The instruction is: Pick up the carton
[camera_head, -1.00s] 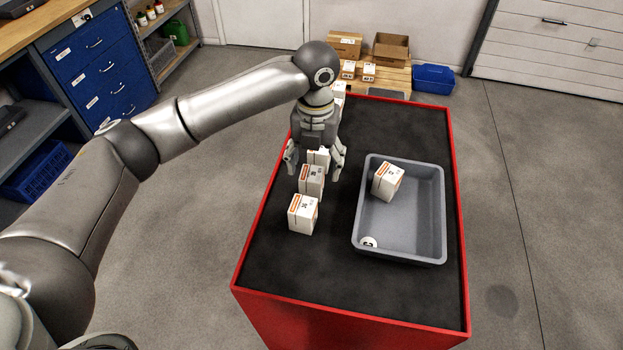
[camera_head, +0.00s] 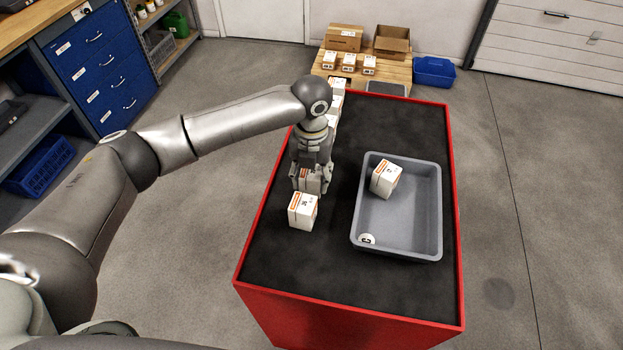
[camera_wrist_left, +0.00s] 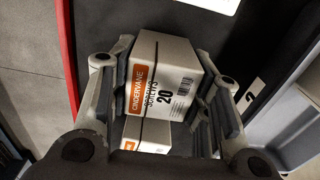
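My left gripper (camera_head: 311,183) is over the row of white cartons on the black tabletop, pointing down. Its fingers sit close against both sides of a white carton with an orange label (camera_wrist_left: 162,85). The pads look in contact with it. In the head view this carton (camera_head: 310,182) shows only partly between the fingers. Another white carton (camera_head: 303,211) stands just in front of it; a carton also shows lower in the left wrist view (camera_wrist_left: 147,132). I cannot tell whether the held carton is off the table. My right gripper is out of view.
More cartons (camera_head: 337,90) stand behind my gripper. The front of the table is clear.

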